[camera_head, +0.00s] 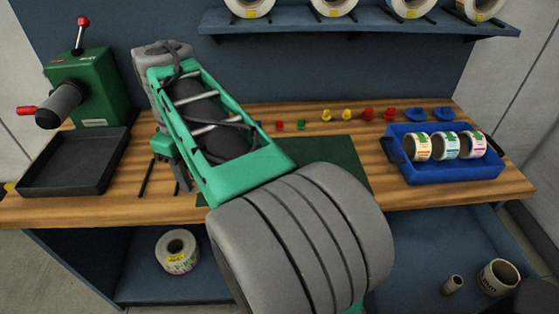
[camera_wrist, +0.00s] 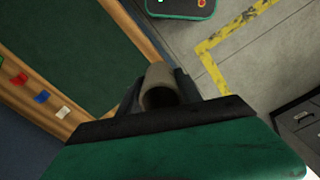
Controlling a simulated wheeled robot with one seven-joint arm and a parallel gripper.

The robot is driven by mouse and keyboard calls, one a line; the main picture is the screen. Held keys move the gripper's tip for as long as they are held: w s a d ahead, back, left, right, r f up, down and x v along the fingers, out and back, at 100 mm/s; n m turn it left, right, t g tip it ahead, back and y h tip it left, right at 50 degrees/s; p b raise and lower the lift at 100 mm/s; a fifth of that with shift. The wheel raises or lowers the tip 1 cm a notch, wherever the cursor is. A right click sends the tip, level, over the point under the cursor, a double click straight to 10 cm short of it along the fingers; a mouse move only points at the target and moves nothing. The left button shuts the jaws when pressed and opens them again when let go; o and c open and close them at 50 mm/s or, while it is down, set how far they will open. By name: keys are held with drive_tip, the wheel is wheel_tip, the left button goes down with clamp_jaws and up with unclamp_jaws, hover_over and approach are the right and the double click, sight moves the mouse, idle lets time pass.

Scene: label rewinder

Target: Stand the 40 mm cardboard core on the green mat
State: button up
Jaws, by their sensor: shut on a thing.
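In the wrist view, my gripper (camera_wrist: 160,84) is shut on a tan cardboard core (camera_wrist: 157,73), one finger on each side. I see into the core's dark open end. The green mat (camera_wrist: 70,45) lies to the left of the core in this view, with the wooden bench edge between mat and floor. In the head view, the mat (camera_head: 343,163) is partly hidden behind my arm. I cannot make out the held core there. The height of the core above the bench is unclear.
A black tray (camera_head: 72,184) and green hand-cranked machine (camera_head: 92,86) stand at left. A blue bin (camera_head: 455,169) of label rolls is at right. Several small coloured pieces (camera_head: 346,115) line the bench's back. Two other cores (camera_head: 453,284) (camera_head: 499,278) stand low right.

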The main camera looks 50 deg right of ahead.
drive_tip(key=s+d+r+n+p, duration=0.1)
drive_tip(key=s+d+n, duration=0.1)
drive_tip(key=s+d, duration=0.45)
drive_tip(key=s+d+r+n+p, duration=0.1)
drive_tip(key=s+d+n+p, duration=0.15)
drive_tip(key=s, duration=0.65)
drive_tip(key=shift+n, duration=0.35)
drive_tip(key=w+d+f, duration=0.2)
drive_tip(key=d+f, duration=0.1)
drive_tip(key=d, duration=0.1)
drive_tip(key=w+d+f, duration=0.2)
drive_tip(key=d+f, duration=0.1)
drive_tip(key=d, duration=0.1)
drive_tip(key=w+d+f, duration=0.2)
drive_tip(key=d+f, duration=0.1)
drive_tip(key=d, duration=0.1)
drive_tip(key=shift+w+f, duration=0.15)
drive_tip(key=shift+f, duration=0.05)
drive_tip(key=f, duration=0.3)
drive_tip(key=shift+w+d, duration=0.1)
drive_tip(key=shift+d, duration=0.15)
drive_tip(key=shift+f, duration=0.25)
drive_tip(key=shift+f, duration=0.1)
drive_tip(key=o, duration=1.3)
